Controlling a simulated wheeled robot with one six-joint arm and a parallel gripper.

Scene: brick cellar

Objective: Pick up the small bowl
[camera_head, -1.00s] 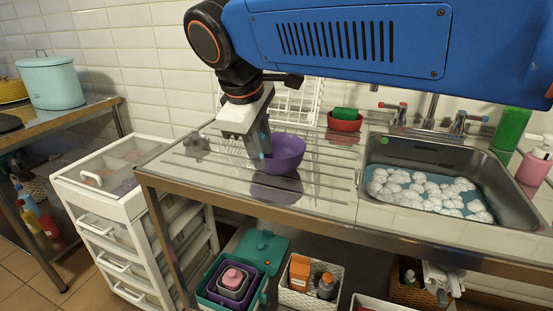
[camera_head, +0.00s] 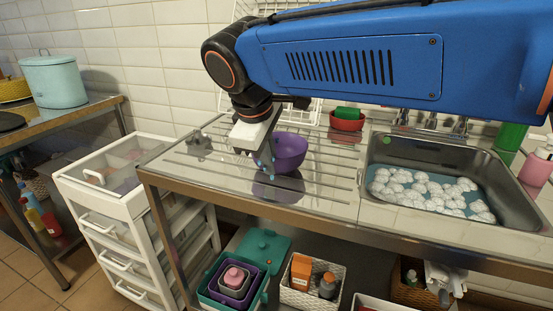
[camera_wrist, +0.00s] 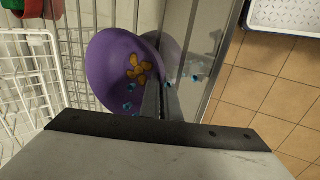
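In the wrist view the purple bowl (camera_wrist: 108,66) fills the left middle, with an orange-yellow patch inside. My gripper's dark fingers (camera_wrist: 162,92) are at the bowl's near right rim, close together with a narrow gap. I cannot tell whether the rim is between them or touched by them. My gripper hides the bowl's left side in the head view. Small blue specks show around the fingers.
A red bowl with a green sponge (camera_head: 347,119) stands behind. A sink (camera_head: 450,160) with foam is to the right. A white wire rack (camera_wrist: 25,80) is close on the left in the wrist view. A white drawer unit (camera_head: 125,215) stands left of the counter.

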